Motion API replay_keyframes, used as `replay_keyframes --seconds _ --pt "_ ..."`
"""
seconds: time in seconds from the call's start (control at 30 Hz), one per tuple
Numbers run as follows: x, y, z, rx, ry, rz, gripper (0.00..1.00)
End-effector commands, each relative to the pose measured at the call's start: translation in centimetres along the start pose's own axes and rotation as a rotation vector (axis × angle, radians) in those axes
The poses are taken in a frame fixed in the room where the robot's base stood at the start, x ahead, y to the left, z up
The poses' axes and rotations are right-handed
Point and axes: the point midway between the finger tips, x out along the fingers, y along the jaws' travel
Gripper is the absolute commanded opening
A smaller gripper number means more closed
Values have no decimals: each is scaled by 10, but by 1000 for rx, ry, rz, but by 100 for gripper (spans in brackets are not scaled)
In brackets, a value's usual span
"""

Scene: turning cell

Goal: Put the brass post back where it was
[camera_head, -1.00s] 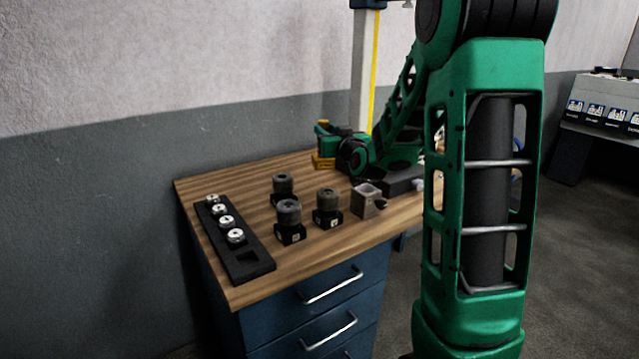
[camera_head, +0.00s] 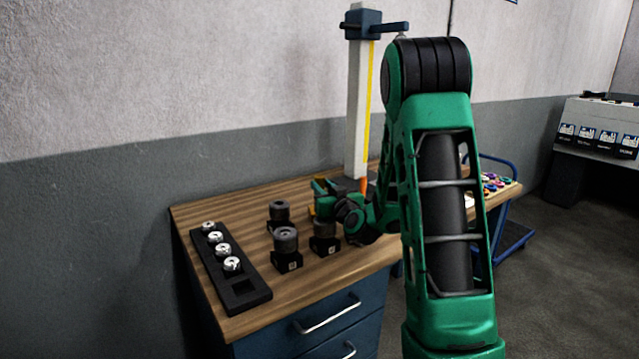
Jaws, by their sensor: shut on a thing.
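My gripper (camera_head: 320,191) is above the back middle of the wooden bench, left of the upright column. It is seen small and from the side, and my wrist covers part of it. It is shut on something. A small yellow patch (camera_head: 323,208) shows just below it, which fits the brass post, but most of it is hidden and its tilt cannot be told. A black rack (camera_head: 256,300) at the bench's left holds several silver round pieces in a row; its near square recess (camera_head: 240,286) is empty.
Black stands with dark round parts (camera_head: 279,212) (camera_head: 285,243) (camera_head: 324,234) stand mid-bench, close to my gripper. A white column (camera_head: 357,110) rises at the back. Bare wood (camera_head: 235,322) lies at the front left. My arm hides the bench's right part.

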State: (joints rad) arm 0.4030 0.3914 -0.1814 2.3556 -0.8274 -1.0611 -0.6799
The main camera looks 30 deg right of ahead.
Motion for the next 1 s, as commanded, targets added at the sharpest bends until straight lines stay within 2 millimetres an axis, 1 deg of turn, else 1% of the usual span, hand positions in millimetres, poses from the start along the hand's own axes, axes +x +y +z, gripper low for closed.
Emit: replay_keyframes --seconds 0.47,1.0 --pt "1 1 3 1 8 3 0" --pt "0 0 19 0 -3 1 0"
